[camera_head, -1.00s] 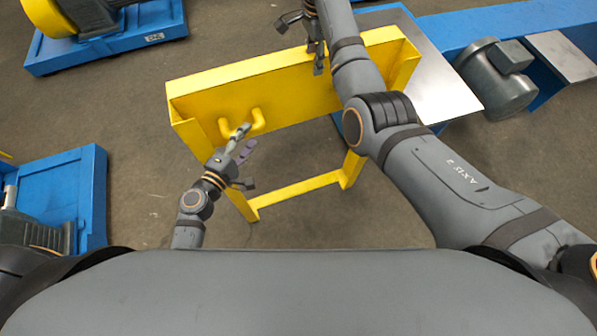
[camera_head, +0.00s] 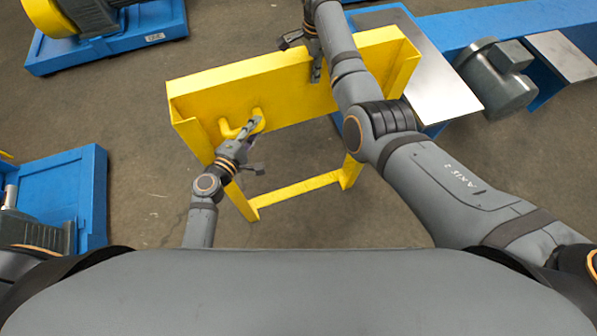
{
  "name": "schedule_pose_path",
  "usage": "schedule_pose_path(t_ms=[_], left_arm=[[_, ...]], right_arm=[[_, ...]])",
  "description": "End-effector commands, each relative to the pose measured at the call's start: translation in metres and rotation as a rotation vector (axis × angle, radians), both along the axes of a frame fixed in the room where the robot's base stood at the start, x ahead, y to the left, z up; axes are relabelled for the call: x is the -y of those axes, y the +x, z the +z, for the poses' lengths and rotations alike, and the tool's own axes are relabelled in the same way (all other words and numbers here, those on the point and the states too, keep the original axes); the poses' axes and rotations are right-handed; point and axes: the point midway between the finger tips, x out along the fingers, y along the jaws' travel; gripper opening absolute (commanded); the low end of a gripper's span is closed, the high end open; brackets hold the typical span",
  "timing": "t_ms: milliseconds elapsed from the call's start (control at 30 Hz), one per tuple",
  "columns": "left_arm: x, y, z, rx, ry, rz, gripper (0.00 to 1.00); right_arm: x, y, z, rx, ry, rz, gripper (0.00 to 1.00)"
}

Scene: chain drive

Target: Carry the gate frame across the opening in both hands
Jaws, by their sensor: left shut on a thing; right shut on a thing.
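The yellow gate frame (camera_head: 290,95) stands upright in the middle, with a wide top panel, side legs and a low crossbar. A yellow loop handle (camera_head: 229,129) sticks out of its near face on the left. My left gripper (camera_head: 250,126) is shut on this handle from the near side. My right gripper (camera_head: 316,70) is at the right part of the top panel and shut on the gate frame; my forearm hides much of the grip and whatever handle is there.
A blue machine base with a grey motor (camera_head: 492,78) and a bare metal plate (camera_head: 435,85) lies close behind the frame's right end. Another blue base (camera_head: 150,25) stands far left, and a third (camera_head: 85,185) near left. Concrete floor is clear left of the frame.

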Motion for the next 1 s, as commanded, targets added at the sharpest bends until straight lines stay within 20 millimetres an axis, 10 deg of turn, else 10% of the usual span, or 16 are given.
schedule_pose_path(t_ms=[1000], left_arm=[[0.000,0.001,0.036,0.007,-0.002,0.000,0.00]], right_arm=[[-0.001,0.003,0.037,0.013,0.003,0.000,0.00]])
